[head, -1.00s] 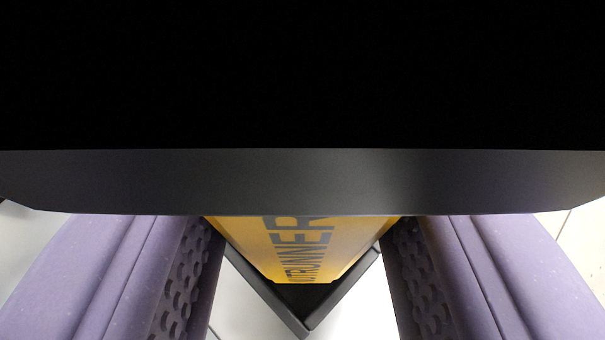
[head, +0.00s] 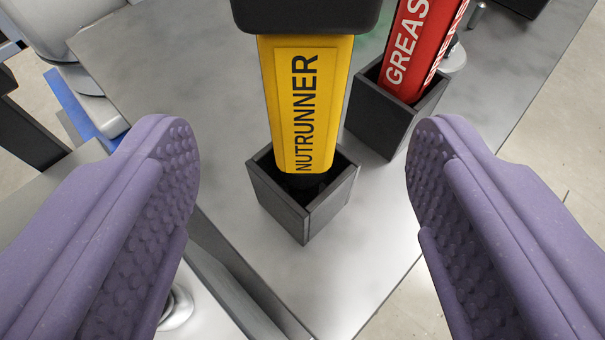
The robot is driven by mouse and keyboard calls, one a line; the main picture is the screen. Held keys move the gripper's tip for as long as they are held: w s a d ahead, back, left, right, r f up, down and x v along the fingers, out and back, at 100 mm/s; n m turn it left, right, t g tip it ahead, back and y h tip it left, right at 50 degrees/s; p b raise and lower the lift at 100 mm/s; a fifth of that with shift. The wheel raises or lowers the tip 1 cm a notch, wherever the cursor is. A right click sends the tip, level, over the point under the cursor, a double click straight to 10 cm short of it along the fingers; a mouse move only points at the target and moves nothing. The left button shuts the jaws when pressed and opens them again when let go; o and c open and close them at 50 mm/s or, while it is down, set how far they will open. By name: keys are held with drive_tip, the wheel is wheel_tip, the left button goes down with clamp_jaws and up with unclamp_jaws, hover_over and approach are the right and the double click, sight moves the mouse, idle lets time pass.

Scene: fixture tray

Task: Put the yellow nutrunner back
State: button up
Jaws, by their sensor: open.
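The yellow nutrunner (head: 305,105) stands upright, its lower end in a square black holder (head: 304,216) on the grey table. Its label reads NUTRUNNER, and a black part caps its top at the picture's upper edge. My gripper (head: 303,185) is open, with its two purple textured fingers wide apart on either side of the nutrunner. Neither finger touches it, and there is clear space between each finger and the tool. How deep the lower end sits is hidden by the holder walls.
A red tool marked GREAS (head: 412,50) stands in another black holder (head: 382,117) to the right and behind. The grey table (head: 190,85) is bare left of the nutrunner. Its right edge runs diagonally down the picture.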

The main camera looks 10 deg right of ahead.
drive_tip(key=shift+p+v, duration=0.3)
drive_tip(key=shift+v, duration=1.6)
drive_tip(key=shift+w, duration=0.1)
drive_tip(key=w+a+r+n+t+y, duration=0.1)
drive_tip(key=w+r+y, duration=0.1)
drive_tip(key=r, duration=1.4)
drive_tip(key=w+r+t+y, duration=0.1)
drive_tip(key=w+r, duration=0.2)
drive_tip(key=r, duration=1.2)
drive_tip(key=s+d+r, duration=0.1)
drive_tip(key=s+r, duration=0.4)
drive_tip(key=r, duration=0.4)
drive_tip(key=s+d+r+h, duration=0.1)
drive_tip(key=s+r, duration=0.5)
drive_tip(key=r, duration=0.2)
drive_tip(key=shift+s+d+r+n, duration=0.25)
drive_tip(key=shift+d+r+n, duration=0.15)
